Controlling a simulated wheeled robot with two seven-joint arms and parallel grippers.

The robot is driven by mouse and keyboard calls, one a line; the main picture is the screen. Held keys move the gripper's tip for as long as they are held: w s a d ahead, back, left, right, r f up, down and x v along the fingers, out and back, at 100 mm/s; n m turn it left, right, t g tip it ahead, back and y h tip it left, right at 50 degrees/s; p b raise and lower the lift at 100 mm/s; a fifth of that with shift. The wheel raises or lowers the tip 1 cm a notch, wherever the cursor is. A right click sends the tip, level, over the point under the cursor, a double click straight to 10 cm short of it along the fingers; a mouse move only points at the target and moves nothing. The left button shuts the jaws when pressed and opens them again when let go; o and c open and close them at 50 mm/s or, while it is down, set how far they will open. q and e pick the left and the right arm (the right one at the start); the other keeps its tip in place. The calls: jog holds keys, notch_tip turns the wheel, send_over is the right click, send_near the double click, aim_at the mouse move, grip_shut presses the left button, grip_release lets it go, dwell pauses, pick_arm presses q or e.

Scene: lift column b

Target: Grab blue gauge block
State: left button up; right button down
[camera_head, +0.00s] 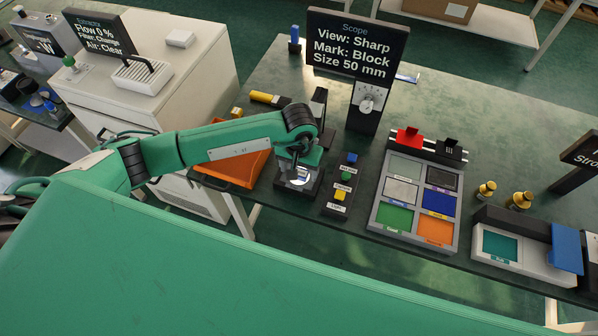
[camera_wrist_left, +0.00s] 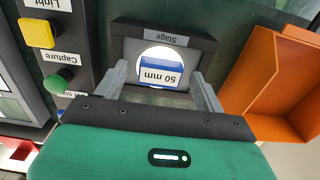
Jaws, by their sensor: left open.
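The blue gauge block (camera_wrist_left: 161,72) has a white face marked "50 mm", seen upside down in the left wrist view. It lies over the bright round window of the dark stage (camera_wrist_left: 190,42). My left gripper (camera_wrist_left: 160,76) is open, with one grey finger on each side of the block and a gap to each. In the head view my left gripper (camera_head: 299,176) is over the stage, pointing down, and hides most of it; I cannot make out the block there. My right gripper is not in view.
An orange tray (camera_head: 238,170) stands left of the stage. A button panel (camera_head: 341,190) stands close to its right, then a sorting tray with coloured compartments (camera_head: 379,213). The scope screen (camera_head: 356,46) rises behind. A yellow-and-black cylinder (camera_head: 268,99) lies behind the arm.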

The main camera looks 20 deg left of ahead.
pick_arm(q)
jog(key=c, duration=1.3)
jog(key=shift+o, duration=0.2)
jog(key=shift+r, duration=0.1)
